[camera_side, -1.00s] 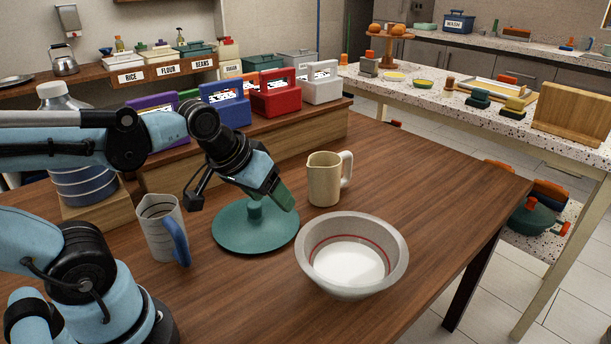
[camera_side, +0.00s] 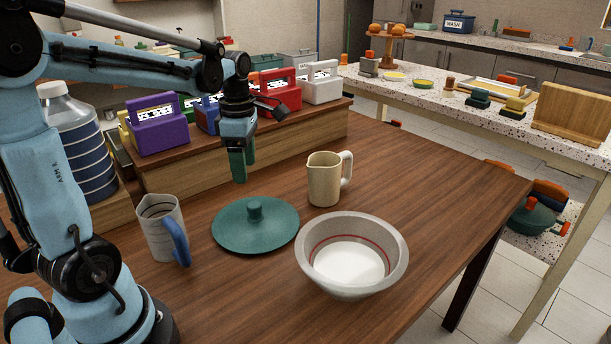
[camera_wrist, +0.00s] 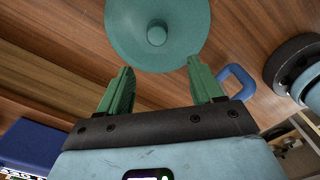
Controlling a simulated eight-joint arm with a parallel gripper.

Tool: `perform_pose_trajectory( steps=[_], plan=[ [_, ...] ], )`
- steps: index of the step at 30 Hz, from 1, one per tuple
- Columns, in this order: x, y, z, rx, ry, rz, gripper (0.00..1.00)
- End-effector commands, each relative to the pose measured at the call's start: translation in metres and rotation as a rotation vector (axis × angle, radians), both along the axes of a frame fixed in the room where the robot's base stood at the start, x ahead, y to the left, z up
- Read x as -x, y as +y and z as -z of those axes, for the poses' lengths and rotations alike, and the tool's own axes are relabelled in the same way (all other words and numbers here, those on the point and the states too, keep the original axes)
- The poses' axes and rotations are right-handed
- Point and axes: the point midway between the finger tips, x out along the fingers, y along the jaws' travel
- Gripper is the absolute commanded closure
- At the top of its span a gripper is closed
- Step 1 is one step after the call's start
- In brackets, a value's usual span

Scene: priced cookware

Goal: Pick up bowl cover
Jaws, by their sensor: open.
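The bowl cover (camera_side: 235,229) is a flat green disc with a round knob (camera_side: 255,209) in its middle. It lies on the wooden table, left of the bowl. My gripper (camera_side: 240,178) points down above the table, up and behind the cover in the side view, apart from it. In the wrist view the open green fingers (camera_wrist: 157,78) have nothing between them, and the cover (camera_wrist: 180,50) lies beyond their tips. The grey-white bowl (camera_side: 390,236) has a red line inside and holds something white. It stands uncovered at the front right.
A beige jug (camera_side: 324,180) stands behind the bowl. A grey measuring jug with a blue handle (camera_side: 158,228) stands left of the cover. A wooden riser (camera_side: 290,142) with coloured boxes and a striped bottle (camera_side: 82,150) lines the back. The table's right side is clear.

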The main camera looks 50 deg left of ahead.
Motion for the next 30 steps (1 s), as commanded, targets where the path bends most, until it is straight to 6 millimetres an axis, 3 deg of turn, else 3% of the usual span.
perform_pose_trajectory(
  steps=[10,20,30],
  plan=[
    [-0.001,-0.001,0.048,-0.001,-0.002,0.003,0.34],
    [-0.002,-0.002,0.067,-0.001,-0.002,0.005,0.34],
    [-0.010,-0.006,0.106,-0.001,-0.002,0.004,0.34]
  ],
)
